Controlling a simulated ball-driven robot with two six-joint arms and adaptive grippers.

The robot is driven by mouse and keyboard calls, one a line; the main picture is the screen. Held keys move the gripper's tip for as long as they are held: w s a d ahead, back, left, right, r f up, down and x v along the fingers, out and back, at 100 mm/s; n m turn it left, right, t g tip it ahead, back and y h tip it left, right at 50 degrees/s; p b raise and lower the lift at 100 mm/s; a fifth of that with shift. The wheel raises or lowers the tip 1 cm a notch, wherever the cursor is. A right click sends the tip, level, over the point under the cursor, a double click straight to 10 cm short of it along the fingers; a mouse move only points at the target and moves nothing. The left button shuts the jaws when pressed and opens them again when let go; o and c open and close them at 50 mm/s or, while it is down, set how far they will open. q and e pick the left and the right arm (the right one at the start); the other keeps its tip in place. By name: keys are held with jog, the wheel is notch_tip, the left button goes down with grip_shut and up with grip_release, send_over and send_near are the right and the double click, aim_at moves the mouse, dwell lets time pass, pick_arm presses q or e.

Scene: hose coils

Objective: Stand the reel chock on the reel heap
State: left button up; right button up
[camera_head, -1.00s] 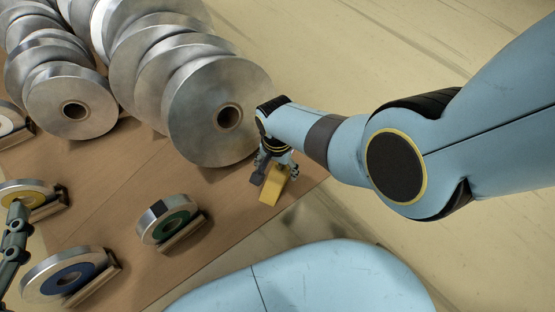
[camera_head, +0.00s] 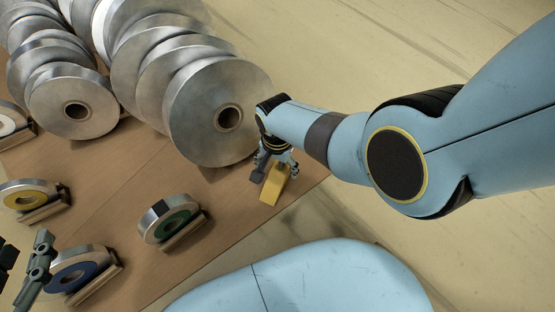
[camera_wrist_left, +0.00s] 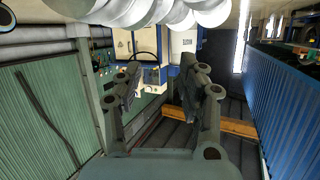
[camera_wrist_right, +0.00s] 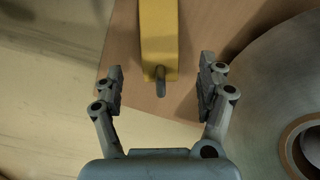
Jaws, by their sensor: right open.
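The reel chock, a yellow block (camera_head: 275,186), lies on the brown board near its right corner. In the right wrist view the yellow chock (camera_wrist_right: 159,40) has a grey peg pointing toward my palm. My right gripper (camera_head: 272,168) is above it with fingers apart. In the right wrist view the right gripper (camera_wrist_right: 160,88) is open, with the peg between the fingers and touching neither. The reel heap (camera_head: 190,110) is large silver reels leaning in rows, left of my right gripper. My left gripper (camera_head: 38,262) is at the lower left; in its wrist view the left gripper (camera_wrist_left: 162,75) is open and empty.
Small reels with yellow (camera_head: 25,198), green (camera_head: 172,222) and blue (camera_head: 72,277) centres stand in wooden cradles on the board (camera_head: 120,185). A white-centred one (camera_head: 8,125) is at the left edge. Bare board lies between the small reels and the heap.

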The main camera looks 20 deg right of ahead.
jog(key=shift+r+p, duration=0.35)
jog(key=shift+r, duration=0.05)
pick_arm(q)
jog(key=s+f+g, duration=0.3)
jog(key=s+f, duration=0.1)
jog(key=shift+s+a+f+y+p, duration=0.25)
jog(key=shift+s+f+y+p, duration=0.05)
pick_arm(e)
jog(key=shift+r, duration=0.35)
dwell(0.4)
jog(key=shift+r, duration=0.15)
